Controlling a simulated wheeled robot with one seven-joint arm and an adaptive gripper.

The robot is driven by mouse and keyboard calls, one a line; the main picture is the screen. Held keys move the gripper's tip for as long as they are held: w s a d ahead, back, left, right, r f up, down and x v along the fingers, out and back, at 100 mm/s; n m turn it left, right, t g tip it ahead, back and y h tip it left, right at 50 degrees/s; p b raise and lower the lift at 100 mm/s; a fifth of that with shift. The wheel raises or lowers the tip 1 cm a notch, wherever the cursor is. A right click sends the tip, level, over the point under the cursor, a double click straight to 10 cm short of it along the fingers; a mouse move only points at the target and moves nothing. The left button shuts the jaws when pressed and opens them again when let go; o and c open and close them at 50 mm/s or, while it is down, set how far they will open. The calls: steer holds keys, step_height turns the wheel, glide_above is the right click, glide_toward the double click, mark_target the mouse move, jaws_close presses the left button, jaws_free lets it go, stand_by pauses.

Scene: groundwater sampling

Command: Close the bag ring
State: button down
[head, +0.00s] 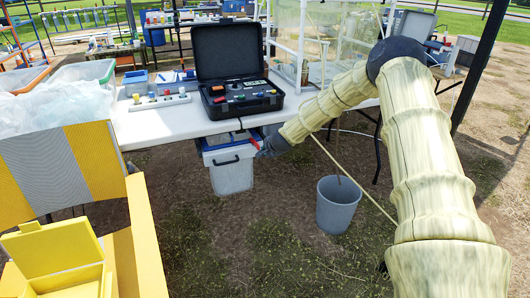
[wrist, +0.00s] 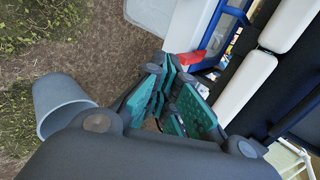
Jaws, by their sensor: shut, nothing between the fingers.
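My gripper (wrist: 172,85) has teal finger pads that come together with nothing visible held between them. In the head view my gripper (head: 268,147) is at the front edge of the white table, by the top of a white cooler box (head: 231,174). A small red piece (wrist: 187,63) lies just beyond the fingertips in the wrist view, beside the blue-rimmed box. The red piece also shows in the head view (head: 254,144). I cannot tell whether it is the bag ring or part of it, nor whether the fingers touch it. No other bag ring can be made out.
An open black instrument case (head: 236,98) stands on the white table (head: 150,125) above the cooler. A grey bucket (head: 337,210) with a thin rod in it stands on the ground to the right. A yellow box (head: 65,262) is at the near left. Ground between is free.

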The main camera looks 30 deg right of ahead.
steer(key=v, duration=0.7)
steer(key=shift+d, duration=0.35)
steer(key=shift+s, duration=0.2)
steer(key=s+a+f+n+g, duration=0.4)
steer(key=s+a+f+n, duration=0.5)
steer(key=s+a+f, duration=1.15)
steer(key=s+a+f+n+g+y, duration=0.1)
steer(key=s+a+f+n, duration=0.15)
steer(key=s, duration=0.45)
steer(key=s+a+f+n+g, duration=0.1)
steer(key=s+f+n, duration=0.1)
steer(key=s+f, duration=0.35)
steer(key=s+a+n+g, duration=0.35)
steer(key=s+n, duration=0.25)
steer(key=s, duration=1.9)
step_height(320, 180, up, 14)
steer(key=p, duration=1.4)
steer(key=shift+a+r, duration=0.25)
steer(key=shift+a, duration=0.2)
